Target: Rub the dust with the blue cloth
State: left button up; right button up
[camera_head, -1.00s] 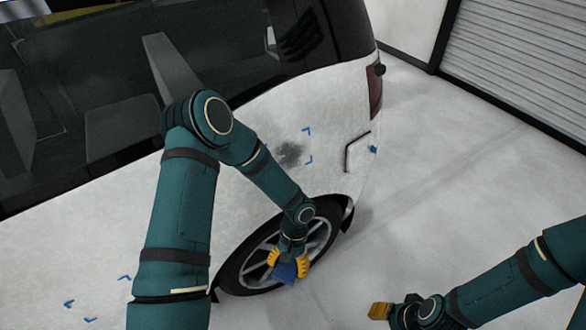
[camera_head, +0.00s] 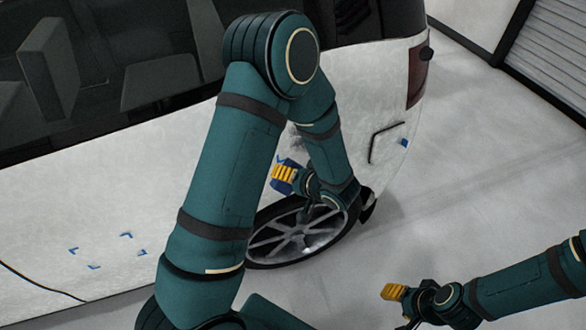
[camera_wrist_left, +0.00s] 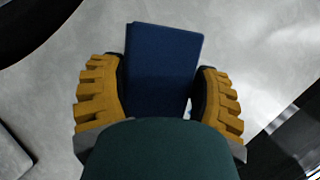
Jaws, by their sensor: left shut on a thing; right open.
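The blue cloth (camera_wrist_left: 163,70) is held between the yellow fingers of my left gripper (camera_wrist_left: 160,95) in the left wrist view. In the head view, my left gripper (camera_head: 284,178) is raised close to the white car side, above the rear wheel, with a bit of the blue cloth (camera_head: 288,163) showing. The dark dust smudge (camera_head: 299,138) is mostly hidden behind my left arm; only its edge shows. I cannot tell whether the cloth touches the car. My right gripper (camera_head: 393,292) is open and empty at the lower right, over the floor.
The white car (camera_head: 150,185) fills the left, with its rear wheel (camera_head: 295,240) under my left gripper. Blue corner marks (camera_head: 98,250) sit on its lower left side. A square outline (camera_head: 386,143) lies near the tail. The grey floor (camera_head: 480,200) at right is clear.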

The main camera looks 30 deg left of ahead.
aim_at(295, 167)
pick_arm(q)
jog(key=w+r, duration=0.1)
jog(key=r+t+y, duration=0.1)
jog(key=shift+w+r, duration=0.3)
jog(key=shift+w, duration=0.05)
jog(key=shift+w+a+r, duration=0.1)
jog(key=shift+w+r, duration=0.05)
jog(key=shift+w+a+f+p, duration=0.2)
jog(key=shift+w+a+p, duration=0.35)
jog(key=shift+a, duration=0.15)
jog(key=shift+w+a+f+p, duration=0.15)
jog(key=shift+w+a+p, duration=0.35)
jog(key=shift+a, duration=0.2)
jog(key=shift+w+a+f+p, duration=0.35)
jog(key=shift+w+a, duration=0.35)
jog(key=shift+a, duration=0.1)
pick_arm(e)
jog(key=r, duration=0.1)
jog(key=w+r, duration=0.1)
jog(key=shift+d+r, duration=0.1)
jog(key=shift+r, duration=0.2)
pick_arm(q)
jog(key=shift+w+a+f+b, duration=0.2)
jog(key=shift+w+a+b, duration=0.35)
jog(key=shift+a+b, duration=0.15)
pick_arm(e)
jog(key=shift+f, duration=0.75)
